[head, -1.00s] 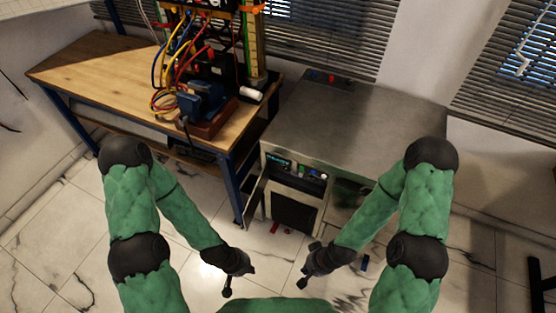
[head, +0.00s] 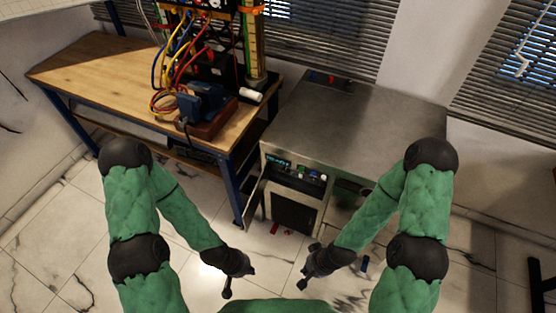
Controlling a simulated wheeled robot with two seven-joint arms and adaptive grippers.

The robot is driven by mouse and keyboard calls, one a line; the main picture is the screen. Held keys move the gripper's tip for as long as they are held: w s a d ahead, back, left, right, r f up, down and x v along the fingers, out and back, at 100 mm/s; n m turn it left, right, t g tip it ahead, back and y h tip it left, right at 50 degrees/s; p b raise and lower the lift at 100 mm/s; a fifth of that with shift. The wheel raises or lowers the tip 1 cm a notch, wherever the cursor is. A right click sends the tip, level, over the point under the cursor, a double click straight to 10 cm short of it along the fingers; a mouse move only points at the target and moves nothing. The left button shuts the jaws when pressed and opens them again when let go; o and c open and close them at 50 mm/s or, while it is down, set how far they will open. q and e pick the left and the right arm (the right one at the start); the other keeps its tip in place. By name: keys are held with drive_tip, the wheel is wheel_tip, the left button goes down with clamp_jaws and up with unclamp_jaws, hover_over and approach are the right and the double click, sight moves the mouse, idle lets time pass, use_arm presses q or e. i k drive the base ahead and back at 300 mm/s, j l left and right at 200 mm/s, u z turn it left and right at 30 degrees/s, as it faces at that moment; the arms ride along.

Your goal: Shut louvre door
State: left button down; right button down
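A grey metal cabinet (head: 350,115) stands right of the workbench, with a small control panel (head: 296,170) on its front. Below the panel is a dark recessed area (head: 295,217). A narrow panel, seemingly the louvre door (head: 255,203), stands out from the cabinet's left front edge, seen nearly edge-on; its slats cannot be made out. My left gripper (head: 227,292) is low in front of the cabinet, apart from the door. My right gripper (head: 303,284) is to its right, also apart from the cabinet. Both are too small and dark to tell open from shut.
A wooden workbench (head: 90,75) with blue legs stands close on the cabinet's left, carrying a wired rig and a blue vise (head: 205,100). Small red pieces (head: 276,229) and a blue piece (head: 364,264) lie on the marble floor. The floor at left is clear.

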sight(249, 213)
drive_tip(key=j+z, duration=0.25)
drive_tip(key=z, duration=0.2)
drive_tip(key=i+j+z, duration=0.1)
drive_tip(key=j+z, duration=0.15)
drive_tip(key=z, duration=0.25)
drive_tip(key=j+z, duration=0.1)
drive_tip(key=j, duration=0.5)
drive_tip(key=k+j+z, duration=0.15)
drive_tip(key=j, duration=0.4)
drive_tip(key=j+z, duration=0.1)
drive_tip(key=j, duration=0.5)
drive_tip(key=k, duration=0.45)
drive_tip(key=i+l+u, duration=0.1)
drive_tip(key=l, duration=0.5)
drive_tip(key=u, duration=1.4)
